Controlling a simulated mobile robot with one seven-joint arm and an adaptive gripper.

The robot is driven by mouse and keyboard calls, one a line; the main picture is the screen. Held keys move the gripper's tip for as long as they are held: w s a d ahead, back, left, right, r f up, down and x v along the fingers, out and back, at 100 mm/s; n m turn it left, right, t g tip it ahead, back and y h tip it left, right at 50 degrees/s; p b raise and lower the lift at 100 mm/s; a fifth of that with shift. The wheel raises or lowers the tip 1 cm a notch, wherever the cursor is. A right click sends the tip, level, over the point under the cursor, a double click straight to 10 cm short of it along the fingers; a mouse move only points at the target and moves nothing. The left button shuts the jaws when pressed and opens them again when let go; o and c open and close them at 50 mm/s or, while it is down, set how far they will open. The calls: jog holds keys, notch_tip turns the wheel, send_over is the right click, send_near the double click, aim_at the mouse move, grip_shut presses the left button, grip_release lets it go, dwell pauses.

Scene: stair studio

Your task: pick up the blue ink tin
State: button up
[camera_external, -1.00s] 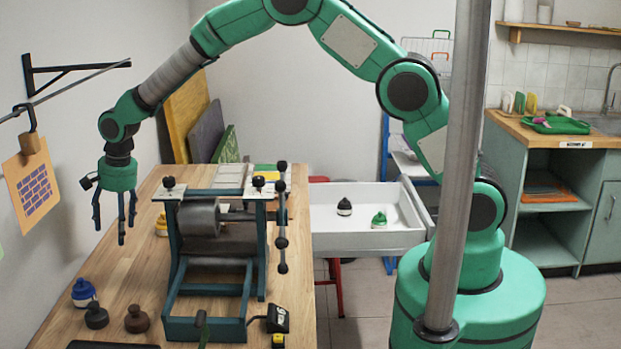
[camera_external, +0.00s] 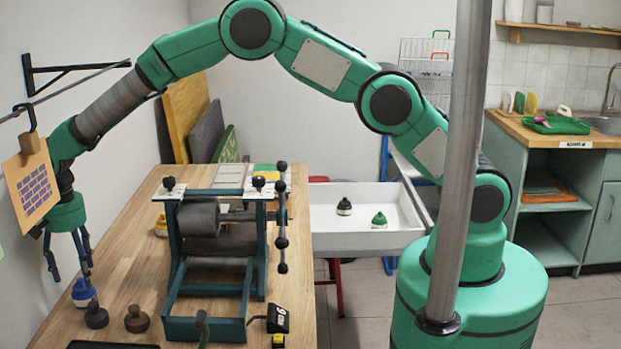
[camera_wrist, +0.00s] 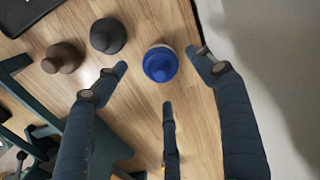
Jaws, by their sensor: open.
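The blue ink tin (camera_external: 83,292) stands upright on the wooden table near its left edge, with a blue knobbed top and a pale lower body. In the wrist view the blue ink tin (camera_wrist: 160,64) is seen from above, just beyond the fingertips and roughly between the two outer ones. My gripper (camera_external: 71,272) is open and empty, its fingers pointing down just above and slightly left of the tin. In the wrist view my gripper (camera_wrist: 160,85) shows three spread dark fingers. I cannot tell whether any finger touches the tin.
A black tin (camera_external: 96,316) and a brown tin (camera_external: 136,319) stand close to the right of the blue one. A green-framed press (camera_external: 207,328) fills the middle of the table (camera_external: 140,255). A hanging printed sheet (camera_external: 31,188) is beside my wrist. A white tray (camera_external: 365,240) holds two tins.

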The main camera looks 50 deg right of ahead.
aim_at(79, 279)
jog(key=shift+f, duration=0.1)
jog(key=shift+f+b, duration=0.35)
jog(key=shift+f, duration=2.05)
jog(key=c, duration=1.6)
jog(key=shift+r, duration=0.1)
jog(key=shift+w+r, duration=0.1)
jog(key=shift+r, duration=0.7)
notch_tip(79, 279, up, 2)
jog(key=shift+r+p, duration=0.1)
jog(key=shift+p, duration=0.35)
jog(key=s+d, duration=0.3)
jog(key=s, duration=0.1)
jog(key=s+d, duration=0.4)
jog(key=s+d+r+p, duration=0.1)
jog(key=s+d, duration=0.3)
